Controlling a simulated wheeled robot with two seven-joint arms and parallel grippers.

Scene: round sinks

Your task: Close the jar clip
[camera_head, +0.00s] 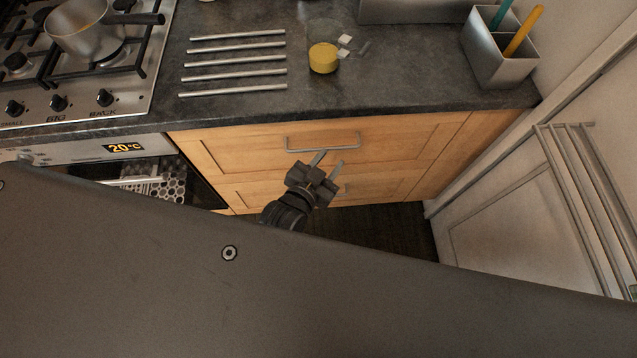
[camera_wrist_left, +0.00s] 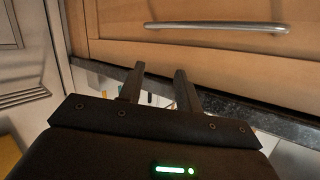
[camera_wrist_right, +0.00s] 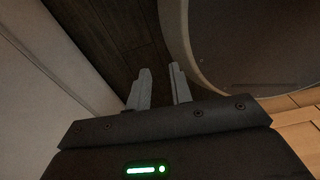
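A small see-through jar with a yellow, round part (camera_head: 323,58) stands on the dark counter. White and clear bits (camera_head: 345,40) show beside it; they are too small for me to tell whether one is the clip or how it sits. My left gripper (camera_head: 329,157) is in front of the drawer handle, below the counter edge and apart from the jar. It is open and empty, as the left wrist view (camera_wrist_left: 160,70) also shows. My right gripper (camera_wrist_right: 159,68) has its fingers apart with nothing between them. It is outside the head view, and its wrist view shows no jar.
Several metal bars (camera_head: 233,63) lie left of the jar on the counter (camera_head: 410,60). A gas stove (camera_head: 75,75) with a pot (camera_head: 80,28) is at far left. A grey utensil holder (camera_head: 497,55) stands right. A drawer handle (camera_head: 322,143) juts out by my left gripper.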

